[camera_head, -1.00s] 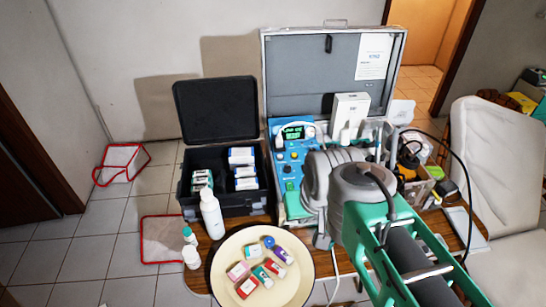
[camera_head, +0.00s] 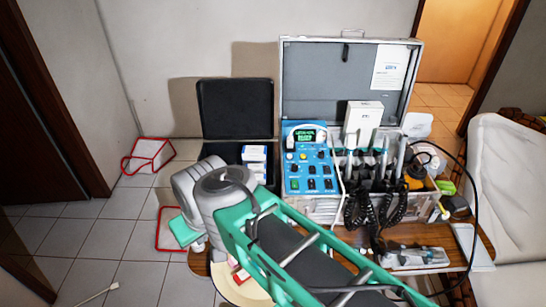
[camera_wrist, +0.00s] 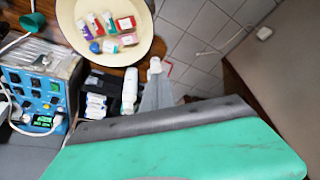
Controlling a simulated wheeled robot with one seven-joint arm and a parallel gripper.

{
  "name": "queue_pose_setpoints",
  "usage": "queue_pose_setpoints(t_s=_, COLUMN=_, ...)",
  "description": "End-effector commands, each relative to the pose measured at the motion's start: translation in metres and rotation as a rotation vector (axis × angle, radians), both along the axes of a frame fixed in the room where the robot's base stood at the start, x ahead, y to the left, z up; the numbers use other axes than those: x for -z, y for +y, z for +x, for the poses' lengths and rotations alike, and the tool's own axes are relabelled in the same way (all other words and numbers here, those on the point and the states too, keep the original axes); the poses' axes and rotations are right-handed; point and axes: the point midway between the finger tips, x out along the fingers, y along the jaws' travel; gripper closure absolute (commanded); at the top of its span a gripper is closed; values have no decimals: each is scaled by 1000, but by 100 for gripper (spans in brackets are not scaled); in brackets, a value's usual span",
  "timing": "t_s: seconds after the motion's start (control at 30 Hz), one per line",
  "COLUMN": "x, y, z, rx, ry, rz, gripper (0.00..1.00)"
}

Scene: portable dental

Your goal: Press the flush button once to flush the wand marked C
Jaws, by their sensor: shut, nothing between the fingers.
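The blue control panel (camera_head: 311,170) stands in the open case, with a lit green display (camera_head: 306,136) and several knobs and dark buttons. It also shows at the left of the wrist view (camera_wrist: 35,95), upside down. I cannot read which button is for flushing. Several wands (camera_head: 384,158) stand in holders to the right of the panel, with black coiled hoses; their letters are too small to read. In the head view, my wrist is left of the panel and touches no button.
A round cream tray (camera_wrist: 66,15) with small boxes and vials lies near my gripper, mostly hidden by my arm in the head view. A black box (camera_head: 236,110) stands open left of the case. A white bottle (camera_wrist: 130,88) stands nearby. A chair (camera_head: 505,180) is at the right.

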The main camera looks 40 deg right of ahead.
Motion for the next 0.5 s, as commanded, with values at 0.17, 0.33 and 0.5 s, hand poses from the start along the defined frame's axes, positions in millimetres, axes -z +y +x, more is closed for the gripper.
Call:
queue_pose_setpoints(t_s=0.17, x=0, y=0, z=0, rx=0, ry=0, rz=0, gripper=100)
queue_pose_setpoints(t_s=0.33, x=-8, y=-10, z=27, rx=45, ry=-17, rz=21, gripper=100)
queue_pose_setpoints(t_s=0.5, x=-26, y=-61, z=111, rx=187, ry=-83, rz=94, gripper=100)
